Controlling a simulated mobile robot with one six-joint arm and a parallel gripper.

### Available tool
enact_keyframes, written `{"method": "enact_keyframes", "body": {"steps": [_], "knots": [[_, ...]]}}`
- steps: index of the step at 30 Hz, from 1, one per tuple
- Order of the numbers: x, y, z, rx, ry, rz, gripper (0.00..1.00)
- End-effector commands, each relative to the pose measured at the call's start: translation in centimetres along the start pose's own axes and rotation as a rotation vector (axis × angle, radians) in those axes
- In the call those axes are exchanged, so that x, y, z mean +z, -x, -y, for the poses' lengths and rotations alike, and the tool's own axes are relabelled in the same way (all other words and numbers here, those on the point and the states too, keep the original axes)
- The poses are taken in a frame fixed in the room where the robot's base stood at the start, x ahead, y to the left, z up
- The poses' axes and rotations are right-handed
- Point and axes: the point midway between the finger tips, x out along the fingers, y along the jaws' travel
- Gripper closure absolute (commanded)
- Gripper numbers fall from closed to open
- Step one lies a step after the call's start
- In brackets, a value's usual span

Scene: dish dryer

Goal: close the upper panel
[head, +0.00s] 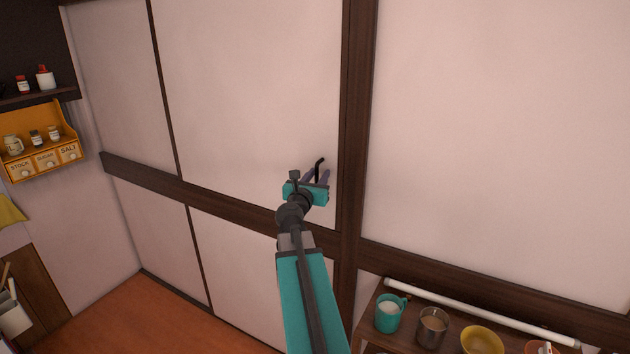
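The upper panel (245,75) is a large off-white board in dark wooden framing, in the upper middle of the head view. A small black bent handle (320,164) is near its lower right corner. I cannot tell from this view whether the panel stands ajar. My gripper (317,177) is at the handle, with its grey-purple fingers pointing towards the panel. The handle shows between or just behind the fingers. Whether they touch it or are closed on it is too small to tell. My teal gripper body hides a bit of the panel's lower edge.
A dark vertical post (356,120) stands right of the panel. At lower right, a shelf holds a teal mug (388,316), a grey cup (432,328) and a yellow bowl (482,341). A yellow spice rack (36,143) hangs at left. The orange floor (150,315) is clear at lower left.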

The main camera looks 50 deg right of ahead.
Motion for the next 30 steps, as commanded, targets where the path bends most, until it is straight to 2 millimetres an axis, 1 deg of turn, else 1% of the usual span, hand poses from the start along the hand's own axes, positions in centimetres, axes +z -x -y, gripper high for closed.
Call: {"method": "enact_keyframes", "body": {"steps": [8,15,25,30], "knots": [[-0.1,1.1,0.0,0.001,0.0,0.0,0.7],[-0.2,3.3,-0.1,0.003,-0.001,0.002,0.7],[-0.3,5.7,-0.1,0.003,0.0,0.002,0.7],[-0.2,5.6,-0.1,-0.003,-0.001,0.004,0.7]]}}
